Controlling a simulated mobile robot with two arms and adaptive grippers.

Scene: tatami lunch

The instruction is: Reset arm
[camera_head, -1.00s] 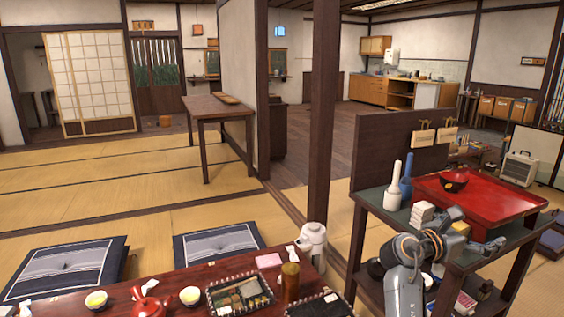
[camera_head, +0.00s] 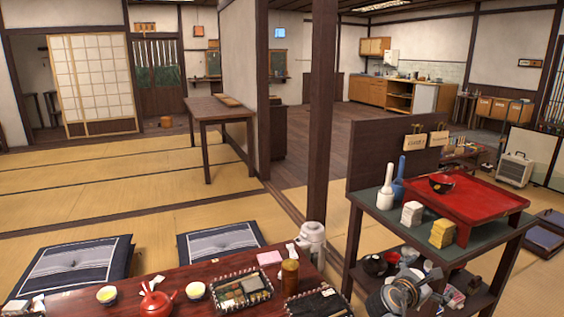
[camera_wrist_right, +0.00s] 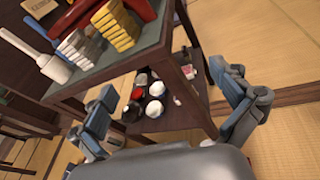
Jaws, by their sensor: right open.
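My right gripper (camera_head: 428,277) is low in front of the dark serving stand (camera_head: 482,243) in the head view. In the right wrist view its two fingers (camera_wrist_right: 170,105) are spread wide apart with nothing between them. The stand's lower shelf, with bowls on it, shows beyond the fingers. My left gripper is in neither current view.
A low table (camera_head: 190,258) with a red teapot (camera_head: 155,300) is at the front left. Tatami floor lies open at the left.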

